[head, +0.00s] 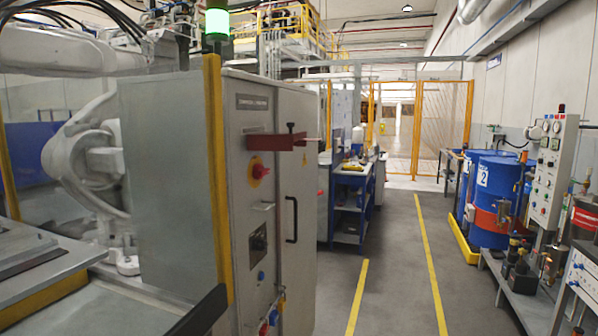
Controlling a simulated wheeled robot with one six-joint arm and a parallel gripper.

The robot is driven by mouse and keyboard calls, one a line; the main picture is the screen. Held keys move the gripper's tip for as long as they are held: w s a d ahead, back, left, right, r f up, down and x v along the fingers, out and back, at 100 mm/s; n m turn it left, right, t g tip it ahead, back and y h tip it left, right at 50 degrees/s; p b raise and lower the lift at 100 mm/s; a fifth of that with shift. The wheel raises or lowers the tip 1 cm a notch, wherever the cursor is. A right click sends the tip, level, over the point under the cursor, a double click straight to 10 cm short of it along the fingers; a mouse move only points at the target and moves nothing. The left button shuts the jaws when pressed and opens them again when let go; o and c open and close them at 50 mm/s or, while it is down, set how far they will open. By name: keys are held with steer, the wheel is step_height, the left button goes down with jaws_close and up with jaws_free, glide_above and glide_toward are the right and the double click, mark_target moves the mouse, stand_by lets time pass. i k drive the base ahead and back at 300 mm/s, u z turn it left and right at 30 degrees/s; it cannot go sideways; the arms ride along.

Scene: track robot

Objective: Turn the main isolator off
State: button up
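A grey control cabinet (232,125) stands left of centre with its switch face turned toward the aisle. A red rotary switch on a yellow plate (259,171) sits on its upper part and looks like the main isolator. The exact angle of its handle is too small to tell. A red bracket (278,140) with a dark pin sticks out just above it. A dark rotary switch (258,243) sits lower on the same face. A dark label plate (252,102) is near the top; I cannot read it surely. My gripper does not show in this view.
A green beacon (216,25) is lit on the cabinet top. The cabinet door has a black handle (291,220). Red and blue connectors (269,322) are low down. A blue workbench (350,200) stands beyond. Blue drums (493,195) line the right. The yellow-lined aisle (395,270) is clear.

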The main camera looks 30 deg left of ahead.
mark_target(259, 171)
steer(key=u, duration=0.4)
steer(key=i, duration=1.15)
steer(key=u, duration=0.65)
